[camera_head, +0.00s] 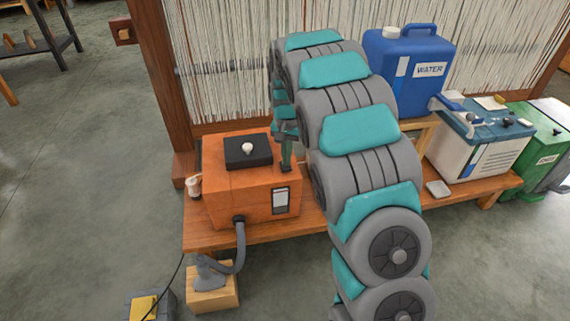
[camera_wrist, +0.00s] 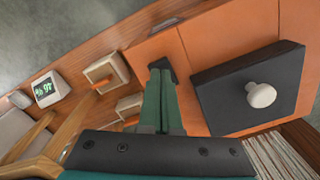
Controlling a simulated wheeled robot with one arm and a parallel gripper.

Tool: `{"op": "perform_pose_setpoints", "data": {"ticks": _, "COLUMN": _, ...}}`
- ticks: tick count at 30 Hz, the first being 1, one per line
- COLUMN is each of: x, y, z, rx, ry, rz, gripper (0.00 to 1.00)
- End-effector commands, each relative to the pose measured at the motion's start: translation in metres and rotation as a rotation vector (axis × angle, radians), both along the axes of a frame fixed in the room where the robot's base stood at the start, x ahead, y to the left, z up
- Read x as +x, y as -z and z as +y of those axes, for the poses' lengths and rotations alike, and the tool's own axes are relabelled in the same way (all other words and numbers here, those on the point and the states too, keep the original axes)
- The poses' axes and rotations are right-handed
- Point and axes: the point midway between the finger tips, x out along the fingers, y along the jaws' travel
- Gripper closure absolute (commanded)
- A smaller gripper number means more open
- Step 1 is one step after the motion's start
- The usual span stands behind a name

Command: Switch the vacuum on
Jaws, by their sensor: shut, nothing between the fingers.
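The vacuum appears to be the orange box (camera_head: 232,185) on the low wooden bench, with a grey hose (camera_head: 240,245) from its front. On its top is a black plate (camera_head: 238,158) with a round white knob (camera_head: 247,148). A pale label panel (camera_head: 281,201) is on its front. My gripper (camera_head: 286,168) points down at the box's right side, right of the plate, shut and empty. Fingertip contact with the box cannot be told.
A grey nozzle (camera_head: 211,272) sits on a wood block (camera_head: 212,298). A blue water can (camera_head: 408,75), a blue-white box (camera_head: 475,145) and a green box (camera_head: 545,135) stand right. A loom (camera_head: 155,80) is behind. A small digital display (camera_wrist: 49,89) shows in the wrist view.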

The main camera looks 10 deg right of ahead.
Motion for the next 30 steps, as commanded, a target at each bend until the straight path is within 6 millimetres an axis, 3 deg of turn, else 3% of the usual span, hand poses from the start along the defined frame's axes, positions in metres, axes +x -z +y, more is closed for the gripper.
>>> {"op": "perform_pose_setpoints", "data": {"ticks": 30, "x": 0.000, "y": 0.011, "z": 0.000, "rx": 0.000, "ry": 0.000, "rz": 0.000, "gripper": 1.00}}
